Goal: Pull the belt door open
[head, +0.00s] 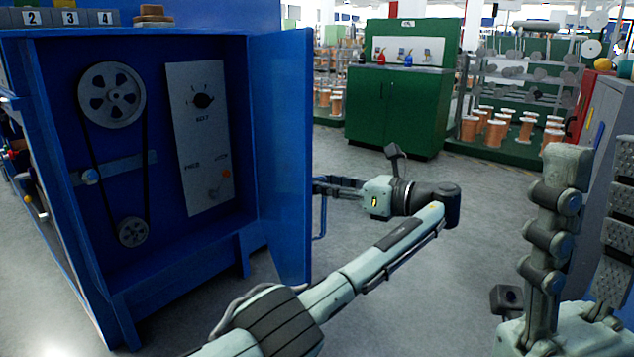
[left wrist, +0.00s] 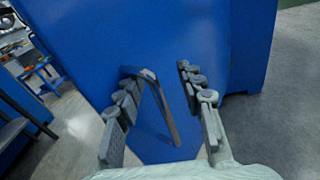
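The blue belt door (head: 280,155) stands swung open at the right side of the blue cabinet (head: 130,310). The cabinet's inside shows a large pulley (head: 111,95) above a small pulley (head: 133,232), joined by a thin black belt. My left gripper (head: 318,187) is beside the door's outer face, its tips close to the door edge. In the left wrist view the door (left wrist: 150,35) fills the middle, and its bar handle (left wrist: 163,108) lies between the spread fingers (left wrist: 158,88), without clear contact. My right gripper (head: 598,165) is open and empty at the right.
A panel with a dial (head: 200,135) is inside the cabinet. A green cabinet (head: 398,105) stands at the back, with a rack of copper spools (head: 495,130) to its right. A grey cabinet (head: 598,130) is at the far right. The grey floor between them is clear.

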